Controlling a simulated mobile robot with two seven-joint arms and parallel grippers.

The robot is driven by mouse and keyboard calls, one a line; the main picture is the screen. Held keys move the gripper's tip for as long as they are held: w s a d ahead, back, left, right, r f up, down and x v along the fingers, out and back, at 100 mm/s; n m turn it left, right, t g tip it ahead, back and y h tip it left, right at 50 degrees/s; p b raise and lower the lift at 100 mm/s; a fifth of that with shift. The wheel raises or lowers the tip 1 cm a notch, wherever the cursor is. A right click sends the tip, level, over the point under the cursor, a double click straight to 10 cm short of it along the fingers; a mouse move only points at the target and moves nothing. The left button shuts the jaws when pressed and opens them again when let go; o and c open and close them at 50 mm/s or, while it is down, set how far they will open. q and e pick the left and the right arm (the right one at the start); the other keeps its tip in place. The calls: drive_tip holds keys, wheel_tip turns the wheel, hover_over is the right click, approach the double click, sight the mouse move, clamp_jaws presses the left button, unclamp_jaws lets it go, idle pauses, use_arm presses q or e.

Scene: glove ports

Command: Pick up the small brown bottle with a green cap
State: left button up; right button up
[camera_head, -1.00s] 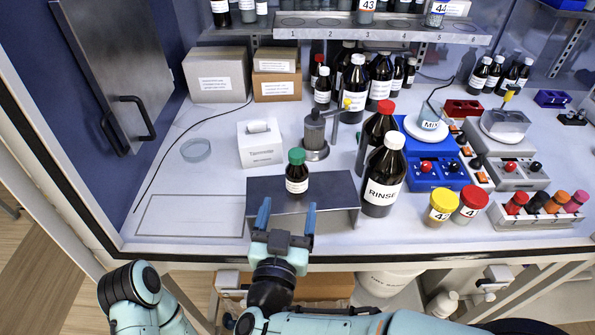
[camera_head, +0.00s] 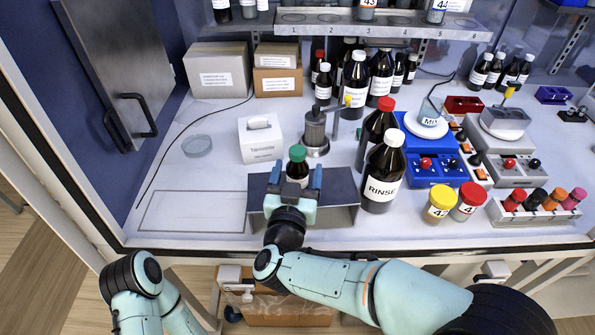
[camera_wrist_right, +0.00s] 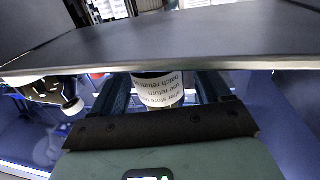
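The small brown bottle with a green cap (camera_head: 298,154) stands upright on the dark grey metal stand (camera_head: 338,184). My right gripper (camera_head: 295,172) is at the stand, with one finger on each side of the bottle. In the right wrist view the bottle's white label (camera_wrist_right: 160,88) shows between the two blue fingers, with small gaps on both sides, so the gripper is open around it. The gripper hides the bottle's lower part in the head view. Part of my left arm shows at lower left; its gripper is out of view.
The large RINSE bottle (camera_head: 382,178) stands close right of the metal stand. A white tissue box (camera_head: 260,140) and a metal press (camera_head: 316,132) are behind it. Yellow-capped (camera_head: 439,202) and red-capped (camera_head: 468,202) jars stand farther right. An outlined area (camera_head: 190,212) at left is bare.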

drive_tip(key=c, duration=0.9)
